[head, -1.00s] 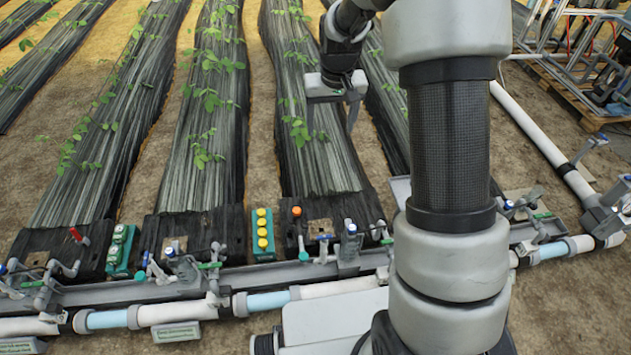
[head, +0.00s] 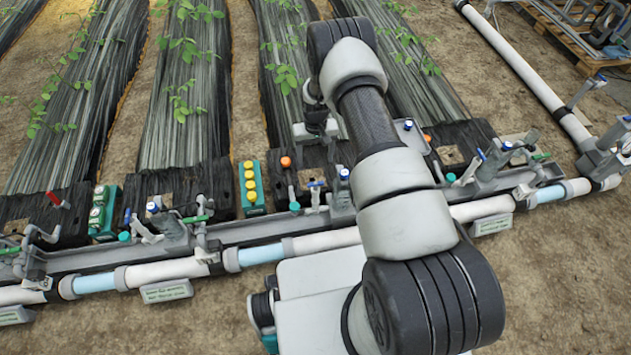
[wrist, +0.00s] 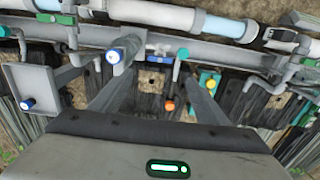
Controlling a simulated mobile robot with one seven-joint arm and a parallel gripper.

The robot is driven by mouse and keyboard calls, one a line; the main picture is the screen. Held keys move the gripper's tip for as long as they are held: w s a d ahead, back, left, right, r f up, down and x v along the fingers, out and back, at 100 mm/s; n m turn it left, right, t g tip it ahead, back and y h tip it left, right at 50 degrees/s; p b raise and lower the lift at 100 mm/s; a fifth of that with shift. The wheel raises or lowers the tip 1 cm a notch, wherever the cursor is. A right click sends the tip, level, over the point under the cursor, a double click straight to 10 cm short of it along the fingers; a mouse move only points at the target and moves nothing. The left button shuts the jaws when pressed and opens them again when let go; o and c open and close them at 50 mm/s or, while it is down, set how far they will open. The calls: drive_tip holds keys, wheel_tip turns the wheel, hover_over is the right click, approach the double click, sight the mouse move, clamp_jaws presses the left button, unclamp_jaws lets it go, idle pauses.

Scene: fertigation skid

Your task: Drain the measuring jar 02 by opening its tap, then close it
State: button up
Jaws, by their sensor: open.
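My gripper (head: 315,131) is behind my arm in the head view, above the boards at the row ends. In the wrist view my gripper (wrist: 160,78) is open, with empty space between its fingers. A small blue-handled tap (head: 316,185) stands at the rail in the head view. In the wrist view a blue handle (wrist: 158,60) shows ahead, between the fingers. A blue-capped grey post (head: 344,176) stands right of the tap. I cannot tell which part is measuring jar 02; the label plates are unreadable, and my arm hides part of the rail.
An orange knob (head: 286,161) and a green box with yellow buttons (head: 252,185) sit near the tap. A white pipe with light-blue sections (head: 262,256) runs along the front. A red-handled valve (head: 56,200) is at the left. Plant rows (head: 190,110) lie behind.

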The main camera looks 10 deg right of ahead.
sight(315, 183)
wheel_tip(315, 183, down, 14)
drive_tip(key=b, duration=0.3)
drive_tip(key=shift+b, duration=0.3)
drive_tip(key=c, duration=1)
